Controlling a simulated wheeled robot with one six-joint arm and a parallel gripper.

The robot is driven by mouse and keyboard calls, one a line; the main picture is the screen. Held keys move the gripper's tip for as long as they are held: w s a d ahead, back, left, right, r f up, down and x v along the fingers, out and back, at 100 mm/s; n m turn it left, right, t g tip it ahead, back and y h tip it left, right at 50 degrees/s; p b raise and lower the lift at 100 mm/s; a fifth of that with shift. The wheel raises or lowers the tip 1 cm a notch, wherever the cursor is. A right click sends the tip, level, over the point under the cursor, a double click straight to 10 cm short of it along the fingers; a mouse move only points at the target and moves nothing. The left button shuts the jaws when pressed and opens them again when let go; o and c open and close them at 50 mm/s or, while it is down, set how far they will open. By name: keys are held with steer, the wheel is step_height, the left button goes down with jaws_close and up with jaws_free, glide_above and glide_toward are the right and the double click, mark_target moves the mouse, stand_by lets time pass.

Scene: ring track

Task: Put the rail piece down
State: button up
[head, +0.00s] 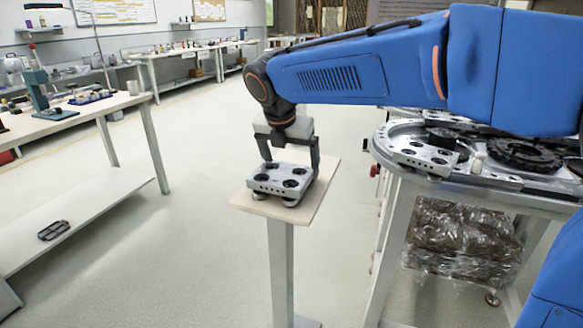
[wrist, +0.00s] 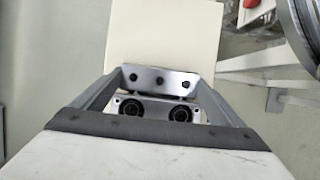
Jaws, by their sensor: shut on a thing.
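The rail piece (head: 282,181) is a silver-grey block with dark round recesses on top. It is at the small cream-topped stand (head: 318,198), over the near part of its top; I cannot tell whether it touches the top. My gripper (head: 289,168) points down and is shut on the rail piece, one finger on each side. In the wrist view the rail piece (wrist: 155,104) shows between the fingers, its near part hidden by my gripper's body. The bare stand top (wrist: 165,35) extends beyond it.
A ring track table (head: 400,165) stands close on the right, with another silver block (head: 425,156) on it. The floor between bench and stand is clear.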

step_height(320, 180, up, 10)
stand_by(0.5)
